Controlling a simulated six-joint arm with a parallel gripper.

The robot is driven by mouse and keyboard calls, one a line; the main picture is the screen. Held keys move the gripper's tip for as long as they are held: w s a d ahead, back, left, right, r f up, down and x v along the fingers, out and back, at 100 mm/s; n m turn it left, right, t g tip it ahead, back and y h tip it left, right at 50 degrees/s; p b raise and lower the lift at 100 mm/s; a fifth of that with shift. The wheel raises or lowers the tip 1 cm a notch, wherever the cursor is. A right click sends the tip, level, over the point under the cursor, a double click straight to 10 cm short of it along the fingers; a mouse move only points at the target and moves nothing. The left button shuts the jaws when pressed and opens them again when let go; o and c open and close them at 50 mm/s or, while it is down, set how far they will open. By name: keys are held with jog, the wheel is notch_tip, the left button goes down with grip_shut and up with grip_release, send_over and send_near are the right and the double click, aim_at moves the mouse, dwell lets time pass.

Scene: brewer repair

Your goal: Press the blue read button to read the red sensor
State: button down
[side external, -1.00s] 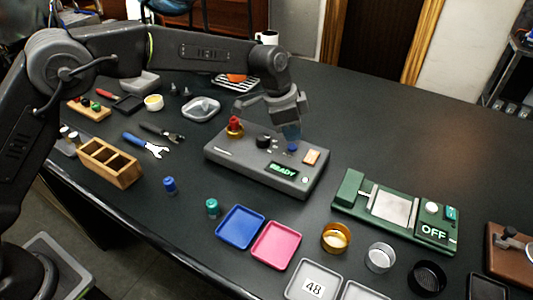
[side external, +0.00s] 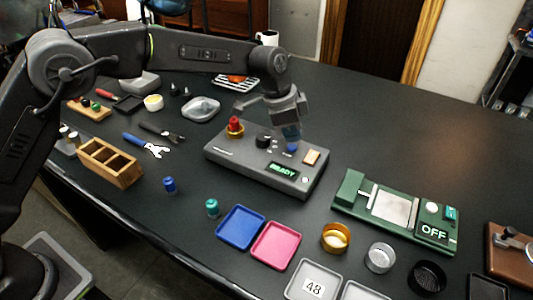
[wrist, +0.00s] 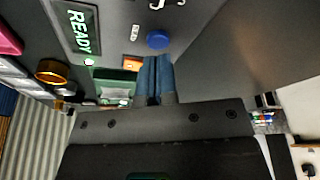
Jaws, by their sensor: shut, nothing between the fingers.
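The grey reader box (side external: 235,165) sits mid-table with its display (side external: 284,168) reading READY. The blue read button (side external: 292,149) is on its top toward the right end, and also shows in the wrist view (wrist: 157,40). The red sensor (side external: 234,122) stands upright in a brass ring at the box's left end. My gripper (side external: 291,137) is shut and empty, pointing down just above the blue button. In the wrist view its fingertips (wrist: 155,60) are close beside the button; whether they touch it I cannot tell.
A black knob (side external: 263,141) and an orange switch (side external: 312,157) flank the button. A green device (side external: 350,190) reading OFF stands to the right. Blue (side external: 241,227) and pink (side external: 276,245) trays lie in front. The table behind the box's right end is clear.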

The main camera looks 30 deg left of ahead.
jog(key=shift+f, duration=0.25)
jog(key=shift+f, duration=0.75)
jog(key=shift+r, duration=2.25)
jog(key=shift+r, duration=3)
